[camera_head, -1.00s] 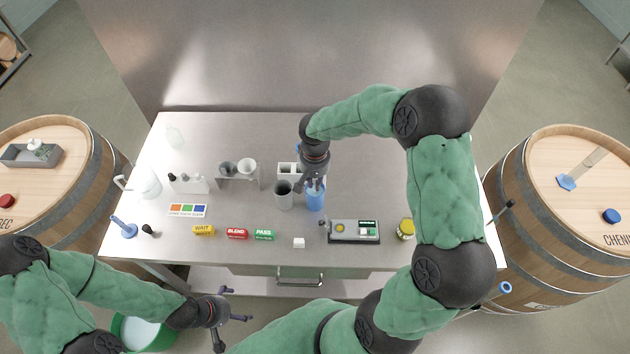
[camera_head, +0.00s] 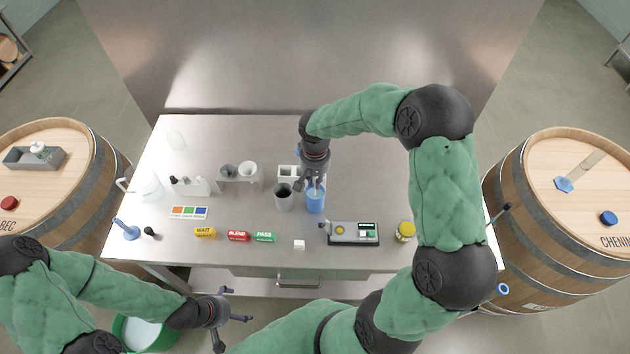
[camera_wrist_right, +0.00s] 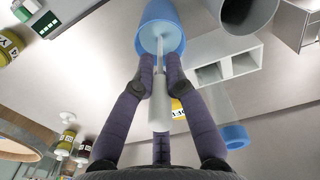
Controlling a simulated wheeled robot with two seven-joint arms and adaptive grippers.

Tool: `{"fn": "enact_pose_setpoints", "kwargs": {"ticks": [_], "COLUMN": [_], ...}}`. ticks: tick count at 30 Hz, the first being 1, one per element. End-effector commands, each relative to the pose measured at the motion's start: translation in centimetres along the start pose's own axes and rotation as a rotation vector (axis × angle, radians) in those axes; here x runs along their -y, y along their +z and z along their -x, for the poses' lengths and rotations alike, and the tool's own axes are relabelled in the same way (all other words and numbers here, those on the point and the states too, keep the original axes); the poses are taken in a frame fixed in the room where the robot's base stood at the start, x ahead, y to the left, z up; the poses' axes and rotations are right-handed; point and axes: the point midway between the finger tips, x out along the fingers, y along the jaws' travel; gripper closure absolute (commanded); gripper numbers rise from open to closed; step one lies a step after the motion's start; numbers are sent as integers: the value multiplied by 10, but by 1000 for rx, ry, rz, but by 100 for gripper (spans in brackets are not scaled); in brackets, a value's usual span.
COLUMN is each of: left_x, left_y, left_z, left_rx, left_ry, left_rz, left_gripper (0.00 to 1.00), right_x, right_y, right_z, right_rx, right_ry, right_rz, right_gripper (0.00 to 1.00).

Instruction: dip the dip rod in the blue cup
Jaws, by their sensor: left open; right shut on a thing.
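The blue cup (camera_head: 316,204) stands upright on the steel table, right of a grey cup. It also shows at the top of the right wrist view (camera_wrist_right: 160,28). My right gripper (camera_head: 314,184) is just above the cup, pointing down. It is shut on the pale dip rod (camera_wrist_right: 160,110), which also shows in the right wrist view between the fingertips (camera_wrist_right: 160,75). The rod's thin end reaches into the cup's mouth; how deep its tip sits is hard to tell. My left gripper (camera_head: 232,305) is open and empty, in front of the table's front edge.
The grey cup (camera_head: 284,198) stands close beside the blue cup, with a white block holder (camera_head: 288,172) behind. Yellow, red and green labelled blocks (camera_head: 238,236) and a meter (camera_head: 353,233) are in front. A yellow-lidded jar (camera_head: 405,231) stands right. The table's back right is clear.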

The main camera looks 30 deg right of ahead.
Motion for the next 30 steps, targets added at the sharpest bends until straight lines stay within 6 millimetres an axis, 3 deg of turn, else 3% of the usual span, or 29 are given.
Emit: {"fn": "enact_pose_setpoints", "kwargs": {"ticks": [30], "left_x": [-16], "left_y": [2], "left_z": [46], "left_rx": [0], "left_ry": [0], "left_rz": [0], "left_gripper": [0], "right_x": [0], "right_y": [0], "right_z": [81], "right_rx": [-1], "right_ry": [0], "right_rz": [-1], "right_gripper": [100]}}
